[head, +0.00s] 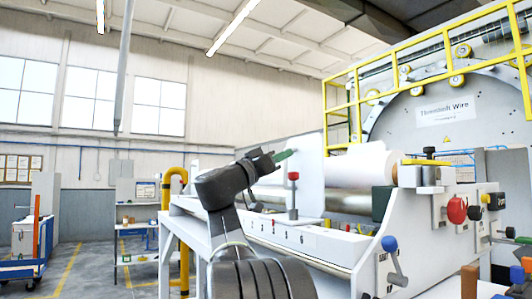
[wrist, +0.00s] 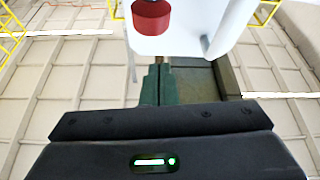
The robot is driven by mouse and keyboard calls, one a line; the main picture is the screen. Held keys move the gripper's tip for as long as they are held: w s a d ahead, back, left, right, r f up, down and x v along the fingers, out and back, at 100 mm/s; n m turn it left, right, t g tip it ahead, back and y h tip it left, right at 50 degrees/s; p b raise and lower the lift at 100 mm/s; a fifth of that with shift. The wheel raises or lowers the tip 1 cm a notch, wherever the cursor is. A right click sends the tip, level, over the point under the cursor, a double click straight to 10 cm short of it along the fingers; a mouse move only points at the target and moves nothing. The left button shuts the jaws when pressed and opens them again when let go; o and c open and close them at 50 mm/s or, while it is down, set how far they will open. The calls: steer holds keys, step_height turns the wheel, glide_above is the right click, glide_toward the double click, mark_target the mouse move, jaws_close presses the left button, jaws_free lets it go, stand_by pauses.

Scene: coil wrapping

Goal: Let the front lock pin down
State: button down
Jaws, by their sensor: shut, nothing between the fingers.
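My gripper (head: 284,154) has green fingers and is raised above the machine's white front bench, pointing right. In the wrist view its fingers (wrist: 158,84) are together with nothing between them. A red-topped upright pin (head: 293,178) stands on the bench just below and right of the fingertips in the head view. A black-topped pin (head: 430,152) with a yellow part stands on the roll's right-hand support. No label shows which one is the front lock pin. A red round knob (wrist: 151,16) shows beyond the fingertips in the wrist view; I cannot tell which knob it is.
A white roll (head: 358,168) lies behind the bench. Yellow railings (head: 352,105) stand around the large ring behind. Open floor lies at left.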

mark_target(293, 176)
steer(key=shift+s+f, duration=0.15)
steer(key=shift+f, duration=0.75)
steer(key=shift+s+f, duration=0.1)
steer(key=shift+f, duration=0.8)
step_height(293, 176, down, 3)
steer(key=b, duration=0.4)
steer(key=shift+f, duration=0.1)
